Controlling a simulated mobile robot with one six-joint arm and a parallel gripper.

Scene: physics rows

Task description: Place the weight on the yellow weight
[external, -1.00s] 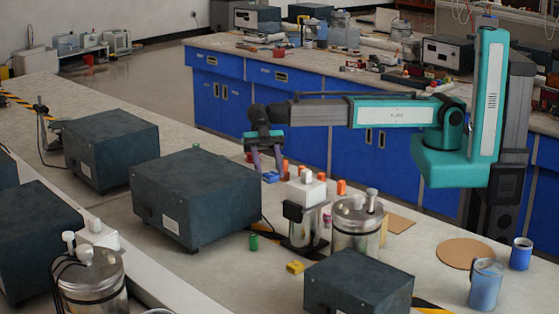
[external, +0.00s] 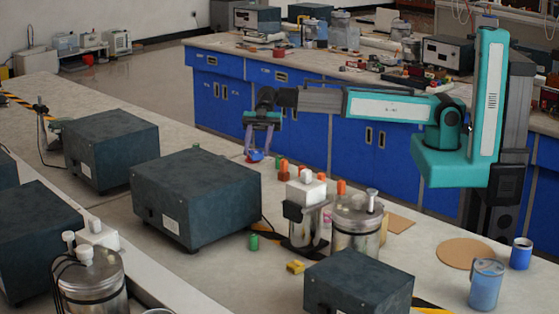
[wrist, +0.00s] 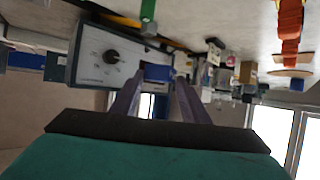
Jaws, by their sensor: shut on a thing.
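My gripper (external: 258,150) is shut on a small blue weight (external: 254,155) and holds it in the air, behind and right of the large dark box in the external view. In the wrist view the blue weight (wrist: 158,73) sits between the fingertips. The yellow weight (external: 295,267) lies on the front bench, between the large dark box and the smaller front one. It is well below and nearer the camera than my gripper. I cannot make it out surely in the wrist view.
A green weight (external: 254,242) stands near the large dark box (external: 195,198). Orange weights (external: 283,166) (external: 341,187) stand behind a white-topped device (external: 305,205) and a metal canister (external: 357,225). A smaller dark box (external: 358,282) is just right of the yellow weight.

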